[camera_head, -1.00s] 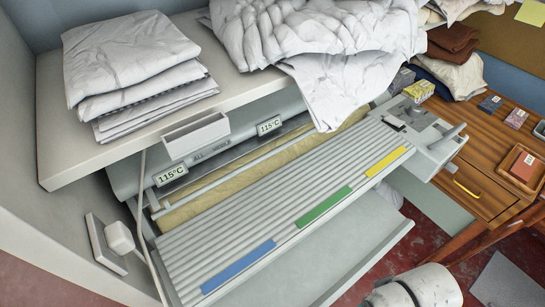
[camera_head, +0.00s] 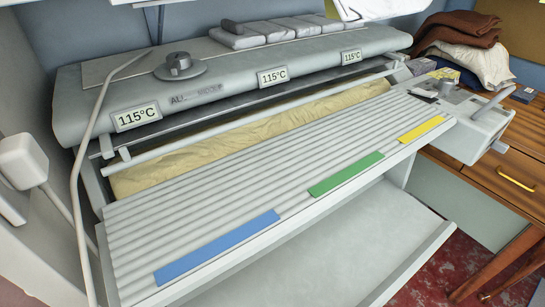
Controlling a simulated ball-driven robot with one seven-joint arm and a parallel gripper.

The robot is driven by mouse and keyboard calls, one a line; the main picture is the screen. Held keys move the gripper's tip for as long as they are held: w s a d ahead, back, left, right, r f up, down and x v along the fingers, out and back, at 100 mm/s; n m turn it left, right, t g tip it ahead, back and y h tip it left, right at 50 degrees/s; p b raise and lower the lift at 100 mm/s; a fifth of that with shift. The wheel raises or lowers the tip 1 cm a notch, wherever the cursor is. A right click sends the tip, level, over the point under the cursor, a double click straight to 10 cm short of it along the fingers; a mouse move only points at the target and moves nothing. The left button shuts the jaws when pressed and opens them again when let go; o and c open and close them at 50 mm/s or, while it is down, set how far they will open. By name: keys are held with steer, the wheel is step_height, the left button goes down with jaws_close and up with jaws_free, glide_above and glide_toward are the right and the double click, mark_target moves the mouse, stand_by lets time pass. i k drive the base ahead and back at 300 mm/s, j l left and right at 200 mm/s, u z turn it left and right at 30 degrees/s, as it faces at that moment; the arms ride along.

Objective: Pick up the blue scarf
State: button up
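The rotary ironer (camera_head: 250,95) fills the middle, with several 115°C labels and a cream padded roller (camera_head: 250,143). The blue patch on its ribbed front board (camera_head: 200,205) is a flat coloured strip (camera_head: 217,247), not cloth. My gripper is not in view.
Green (camera_head: 346,174) and yellow (camera_head: 421,129) strips also mark the board. A grey tray (camera_head: 320,258) below looks empty. A wooden desk (camera_head: 490,175) with a yellow drawer handle (camera_head: 516,179) stands right. A white plug (camera_head: 22,160) and cable are left.

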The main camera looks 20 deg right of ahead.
mark_target(526, 94)
steer(key=z, duration=1.55)
steer(key=i+j+z, duration=0.65)
steer(key=j+z, duration=0.15)
steer(key=j, duration=0.25)
